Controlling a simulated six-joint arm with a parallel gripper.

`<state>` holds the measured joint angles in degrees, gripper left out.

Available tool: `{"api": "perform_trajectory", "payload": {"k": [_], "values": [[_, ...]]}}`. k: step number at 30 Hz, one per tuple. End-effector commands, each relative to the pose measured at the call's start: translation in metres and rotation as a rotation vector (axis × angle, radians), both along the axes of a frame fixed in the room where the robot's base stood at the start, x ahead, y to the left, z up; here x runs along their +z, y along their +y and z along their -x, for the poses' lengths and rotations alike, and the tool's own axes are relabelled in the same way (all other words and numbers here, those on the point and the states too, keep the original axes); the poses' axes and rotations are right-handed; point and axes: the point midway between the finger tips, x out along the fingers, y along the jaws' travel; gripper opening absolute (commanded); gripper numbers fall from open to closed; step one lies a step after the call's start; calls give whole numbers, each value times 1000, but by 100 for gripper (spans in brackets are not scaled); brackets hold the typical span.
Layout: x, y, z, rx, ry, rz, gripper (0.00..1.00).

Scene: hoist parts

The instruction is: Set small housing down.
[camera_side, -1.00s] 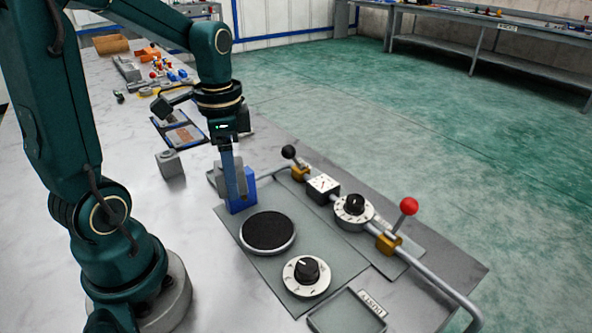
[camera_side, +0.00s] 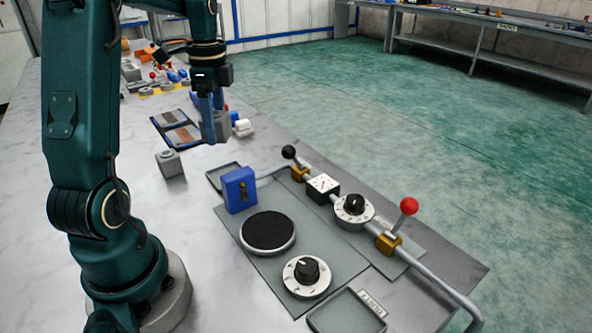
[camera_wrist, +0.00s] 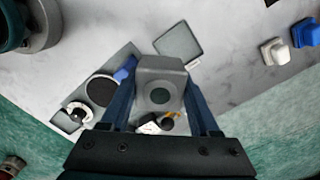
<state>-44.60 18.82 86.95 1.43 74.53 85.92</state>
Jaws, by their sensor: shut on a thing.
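The small housing is a grey block (camera_side: 222,127) with a round dark opening, which faces me in the wrist view (camera_wrist: 160,72). My gripper (camera_side: 211,110) is shut on it, one blue finger on each side. It hangs above the table by the dark tray with flat parts, apart from the blue block. In the wrist view my gripper (camera_wrist: 160,92) has its fingers along the housing's sides. Its underside is hidden.
The blue block (camera_side: 238,190) stands on the grey panel beside a round black pad (camera_side: 268,231). A shallow empty tray (camera_side: 216,181) lies behind it. Another grey block (camera_side: 170,163) stands left. A white part (camera_side: 243,128) is at the right edge. Bare table lies between.

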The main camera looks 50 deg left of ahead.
Motion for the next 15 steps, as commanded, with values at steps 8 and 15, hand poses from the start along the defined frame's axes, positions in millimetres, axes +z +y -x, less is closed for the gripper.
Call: {"api": "perform_trajectory", "payload": {"k": [8,15], "values": [[-36,34,-23,-65,8,-5,0],[-69,34,-21,-59,13,-10,0]]}}
